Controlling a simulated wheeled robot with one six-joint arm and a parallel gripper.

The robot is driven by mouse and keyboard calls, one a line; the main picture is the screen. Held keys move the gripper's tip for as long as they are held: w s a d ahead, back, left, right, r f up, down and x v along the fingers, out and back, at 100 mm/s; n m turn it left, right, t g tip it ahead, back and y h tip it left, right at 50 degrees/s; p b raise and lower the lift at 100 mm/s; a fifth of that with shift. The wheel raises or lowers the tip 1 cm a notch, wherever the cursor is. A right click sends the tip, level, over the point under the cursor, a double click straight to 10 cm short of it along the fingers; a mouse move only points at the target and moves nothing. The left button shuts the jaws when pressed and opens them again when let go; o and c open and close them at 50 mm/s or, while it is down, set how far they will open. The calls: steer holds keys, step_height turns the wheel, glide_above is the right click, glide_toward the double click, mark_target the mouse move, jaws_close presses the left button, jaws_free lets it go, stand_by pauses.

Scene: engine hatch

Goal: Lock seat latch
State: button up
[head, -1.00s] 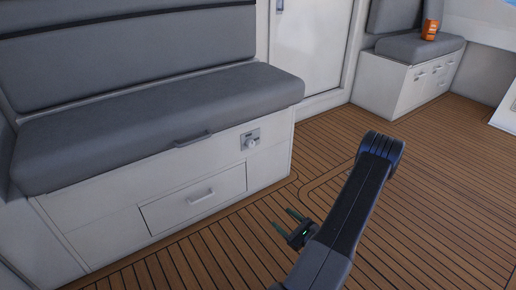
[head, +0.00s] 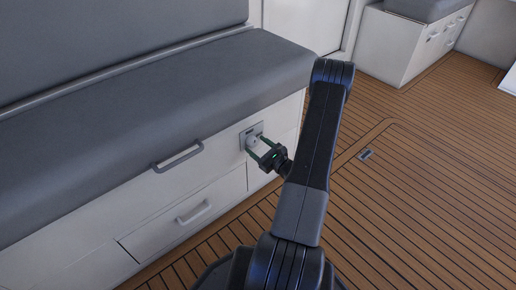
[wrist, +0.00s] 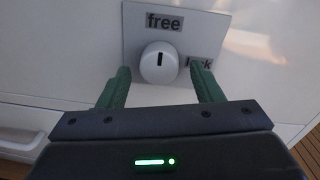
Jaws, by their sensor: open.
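The seat latch is a round white knob (wrist: 159,62) on a pale plate (wrist: 143,17) with the words "free" above it and "lock" to its right. The dark mark on the knob points up toward "free". In the head view the latch plate (head: 246,131) is on the front of the seat base, right of the grey handle. My gripper (wrist: 160,76) is open, with one green finger on each side of the knob's lower part. The right finger partly covers "lock". I cannot tell whether the fingers touch the knob.
The grey seat cushion (head: 150,115) overhangs above the latch. A grey handle (head: 178,157) sticks out under the cushion edge, and a drawer handle (head: 194,212) is lower down. The wooden floor (head: 430,180) to the right is clear.

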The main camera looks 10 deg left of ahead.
steer(key=shift+a, duration=0.1)
steer(key=shift+c, duration=0.4)
steer(key=c, duration=0.9)
steer(key=shift+m, duration=0.3)
steer(key=m, duration=0.3)
steer(key=shift+m, duration=0.4)
steer(key=m+p, duration=0.1)
steer(key=m, duration=0.3)
steer(key=shift+s+a+m, duration=0.1)
steer(key=shift+m, duration=0.2)
steer(key=m, duration=0.4)
steer(key=shift+m+t+p, duration=0.3)
steer(key=shift+p, duration=0.05)
steer(key=shift+s+r+m+p, duration=0.1)
steer(key=shift+m+p, duration=0.35)
steer(key=shift+m, duration=1.95)
